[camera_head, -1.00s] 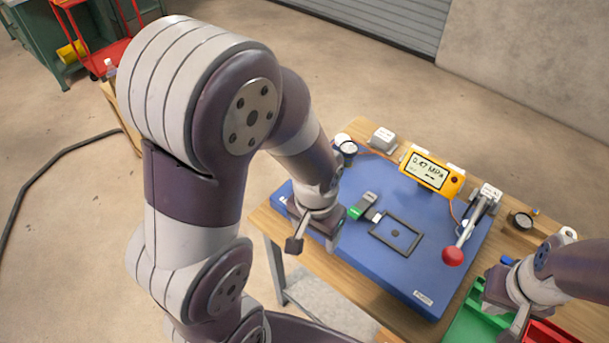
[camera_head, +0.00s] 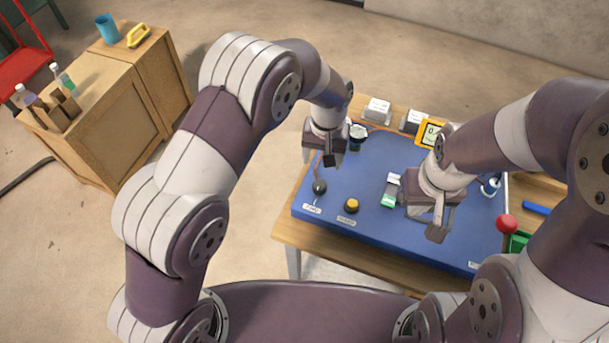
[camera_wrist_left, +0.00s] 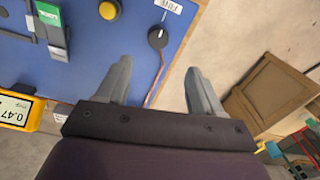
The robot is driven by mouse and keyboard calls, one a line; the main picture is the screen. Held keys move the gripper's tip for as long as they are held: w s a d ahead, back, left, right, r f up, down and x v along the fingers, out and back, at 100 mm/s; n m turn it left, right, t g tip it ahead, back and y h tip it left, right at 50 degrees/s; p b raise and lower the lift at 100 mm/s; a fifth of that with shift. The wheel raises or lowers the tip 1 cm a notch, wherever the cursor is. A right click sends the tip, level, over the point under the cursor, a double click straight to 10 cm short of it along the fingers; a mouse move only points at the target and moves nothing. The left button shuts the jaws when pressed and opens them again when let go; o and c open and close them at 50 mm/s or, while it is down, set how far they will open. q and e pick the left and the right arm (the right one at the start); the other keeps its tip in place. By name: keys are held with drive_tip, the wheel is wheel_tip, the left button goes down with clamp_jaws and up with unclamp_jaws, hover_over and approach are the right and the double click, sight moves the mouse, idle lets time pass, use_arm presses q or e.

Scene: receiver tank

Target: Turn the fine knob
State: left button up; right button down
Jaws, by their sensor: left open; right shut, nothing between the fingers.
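A small black knob (camera_head: 319,187) stands on the blue panel (camera_head: 375,222) near its left edge, beside a label too small to read surely. It also shows in the left wrist view (camera_wrist_left: 158,38) with a pale mark on top. A yellow button (camera_head: 351,205) is to its right, also visible in the left wrist view (camera_wrist_left: 110,10). My left gripper (camera_head: 329,158) is above the panel's left side, behind the knob in the head view. In the left wrist view its fingers (camera_wrist_left: 160,82) are open and empty, with the knob beyond them.
A green and white device (camera_head: 391,190) lies left of my right gripper. A gauge (camera_head: 357,132) stands behind my left gripper. A yellow meter (camera_head: 428,135) and a red lever ball (camera_head: 506,224) are farther right. The wooden cabinet (camera_head: 100,120) stands apart on the left.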

sight(320, 184)
use_arm(q)
drive_tip(key=f, duration=0.2)
drive_tip(key=d+f+p, duration=0.1)
drive_tip(key=shift+s+f, duration=0.2)
drive_tip(key=shift+s, duration=0.1)
drive_tip(key=f, duration=0.2)
drive_tip(key=a+f+p, duration=0.1)
drive_tip(key=f, duration=0.4)
drive_tip(key=shift+w+a+f+p, duration=0.15)
drive_tip(key=shift+w+f+p, duration=0.05)
drive_tip(key=shift+w+p, duration=0.2)
drive_tip(key=shift+s+d+f, duration=0.15)
drive_tip(key=shift+d+f, duration=0.15)
drive_tip(key=shift+f, duration=0.2)
drive_tip(key=shift+a, duration=0.15)
drive_tip(key=shift+c, duration=0.9)
drive_tip(key=c, duration=0.6)
drive_tip(key=shift+c, duration=1.4)
use_arm(e)
drive_tip(key=r, duration=0.3)
drive_tip(key=shift+d, duration=0.3)
